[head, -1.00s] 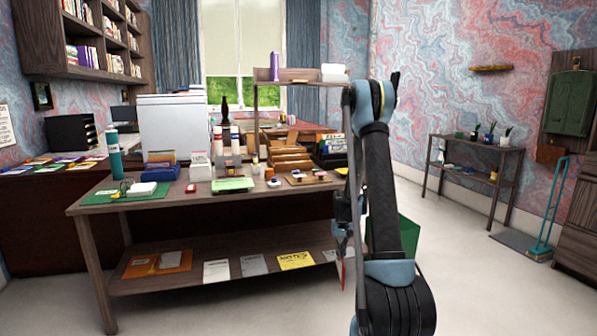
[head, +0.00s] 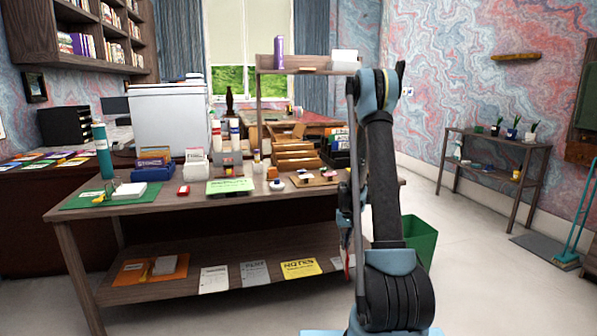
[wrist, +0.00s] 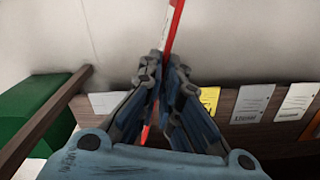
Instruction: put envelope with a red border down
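My gripper (wrist: 164,68) is shut on a thin, flat item with a red edge, the envelope with a red border (wrist: 174,28). The wrist view shows it nearly edge-on, sticking out beyond the fingertips, with a little red also showing below between the fingers. Its face and any writing cannot be seen. In the head view my arm hides most of my gripper, which hangs low by the right end of the wooden desk (head: 130,210).
The desk top holds a green mat (head: 80,203), a white box, a green pad (head: 230,186) and letter trays. Its lower shelf (head: 215,262) carries several papers and a yellow notes sheet (head: 300,268). A green bin (head: 421,243) stands right of the desk. Open floor lies further right.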

